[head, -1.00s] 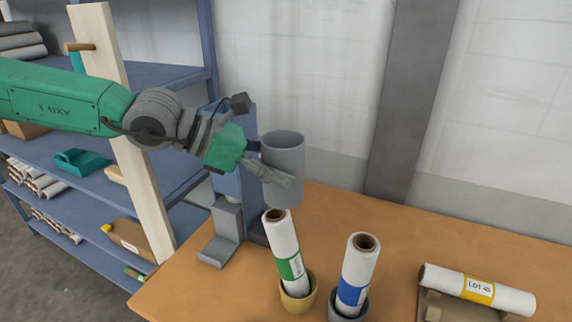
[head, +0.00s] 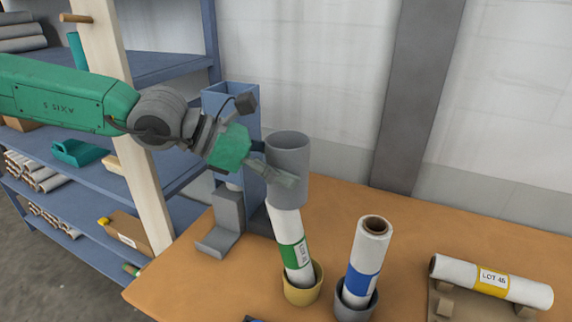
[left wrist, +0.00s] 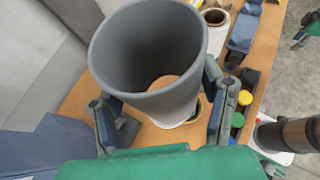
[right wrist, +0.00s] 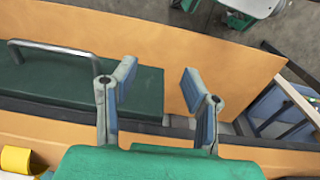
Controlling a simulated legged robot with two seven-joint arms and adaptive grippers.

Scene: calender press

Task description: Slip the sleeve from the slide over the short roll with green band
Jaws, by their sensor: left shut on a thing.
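My left gripper (head: 278,174) is shut on the grey sleeve (head: 290,160), an open tube held upright by its side. The short roll with green band (head: 293,252) stands, slightly tilted, in a yellow cup (head: 303,290). The sleeve's lower edge hides the roll's top in the head view; I cannot tell how far the roll is inside. The left wrist view looks down into the sleeve (left wrist: 125,50), with tan and white showing through its bottom. The blue slide (head: 232,100) stands behind, with no sleeve visible on it. My right gripper (right wrist: 160,75) is open and empty.
A blue-banded roll (head: 367,255) stands in a grey cup (head: 355,300) close to the right. A yellow-banded roll (head: 490,280) lies on a cradle farther right. A wooden post (head: 120,120) and blue shelves are at left. The table's back right is clear.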

